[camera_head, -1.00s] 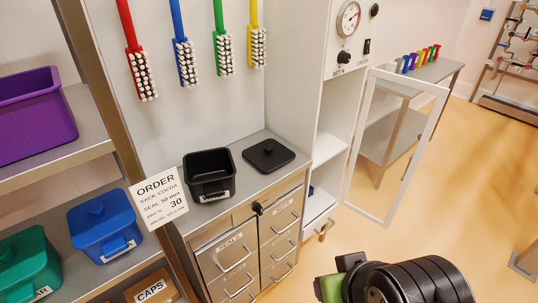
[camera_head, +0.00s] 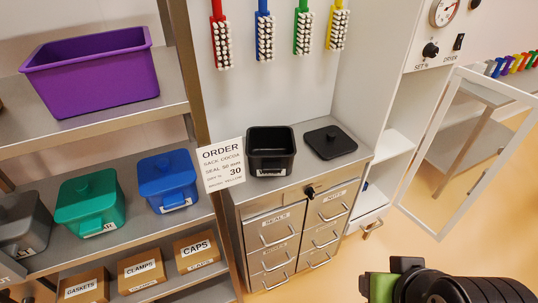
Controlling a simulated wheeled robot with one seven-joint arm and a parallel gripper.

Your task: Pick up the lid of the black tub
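The black tub (camera_head: 271,160) stands on the metal cabinet top, upright, with its open side up, and its inside looks dark. A square black lid (camera_head: 330,143) with a small knob lies flat on the same top, just right of the tub and apart from it. Part of my arm shows at the bottom right, black and ribbed, with a green and black end piece (camera_head: 385,287). It is well below and right of the lid and touches neither lid nor tub. I cannot make out the fingers there.
An order sign (camera_head: 222,165) stands left of the tub. A shelf rack at left holds a purple bin (camera_head: 95,80), a green tub (camera_head: 90,205) and a blue tub (camera_head: 167,182), both lidded. An open framed door (camera_head: 470,150) juts out at right. Brushes hang above the cabinet.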

